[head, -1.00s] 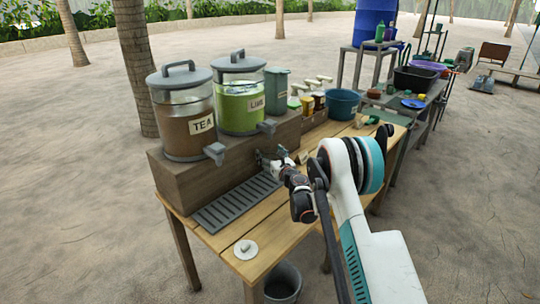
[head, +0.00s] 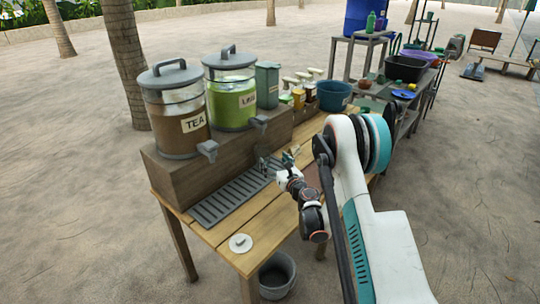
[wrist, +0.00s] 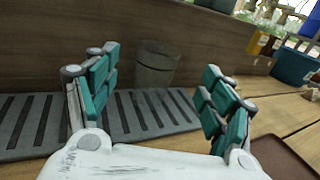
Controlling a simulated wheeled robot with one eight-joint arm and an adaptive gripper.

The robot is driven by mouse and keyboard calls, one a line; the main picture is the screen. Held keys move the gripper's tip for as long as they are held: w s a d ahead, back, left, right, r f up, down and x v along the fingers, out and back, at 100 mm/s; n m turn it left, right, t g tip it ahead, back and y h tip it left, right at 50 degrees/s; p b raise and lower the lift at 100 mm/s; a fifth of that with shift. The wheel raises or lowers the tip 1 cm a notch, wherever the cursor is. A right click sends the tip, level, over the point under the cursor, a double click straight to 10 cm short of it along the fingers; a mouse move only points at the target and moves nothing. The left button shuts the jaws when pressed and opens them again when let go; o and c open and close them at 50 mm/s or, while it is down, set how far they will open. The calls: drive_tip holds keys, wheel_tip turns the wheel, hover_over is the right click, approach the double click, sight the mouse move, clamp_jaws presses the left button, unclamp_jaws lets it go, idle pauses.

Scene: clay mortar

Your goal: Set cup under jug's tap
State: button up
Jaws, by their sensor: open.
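The tea jug (head: 175,110) and the lime jug (head: 231,92) stand on a wooden riser. The tea tap (head: 208,149) and the lime tap (head: 258,122) face forward. A dull brown-grey cup (wrist: 156,66) stands upright at the back of the slotted drip tray (wrist: 125,115), close to the riser's front. In the head view the cup is small and hard to make out, near and below the lime tap. My gripper (head: 278,160) is open in front of the cup. In the wrist view its teal fingers (wrist: 161,60) spread either side of the cup, apparently without touching it.
A white round disc (head: 240,243) lies at the table's front left. A blue tub (head: 334,96) and small pump bottles stand further right. A brown flat board (wrist: 283,158) lies right of my gripper. A grey bucket (head: 277,275) is below the table.

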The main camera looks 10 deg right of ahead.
drive_tip(key=s+a+r+n+g+y, duration=0.1)
drive_tip(key=s+a+r+n+g, duration=0.25)
drive_tip(key=s+r+n, duration=0.65)
drive_tip(key=s+a+r+n+g+y, duration=0.15)
drive_tip(key=s+a+r+n, duration=0.35)
drive_tip(key=r+n, duration=0.5)
drive_tip(key=s+d+n+g+h, duration=0.2)
drive_tip(key=s+n, duration=0.4)
drive_tip(key=s, duration=1.1)
drive_tip(key=s+d+n+g+h, duration=0.3)
drive_tip(key=s+n, duration=0.4)
drive_tip(key=s, duration=1)
drive_tip(key=shift+s+d+f+g+h, duration=0.25)
drive_tip(key=shift+d+h, duration=0.2)
drive_tip(key=shift+h, duration=0.3)
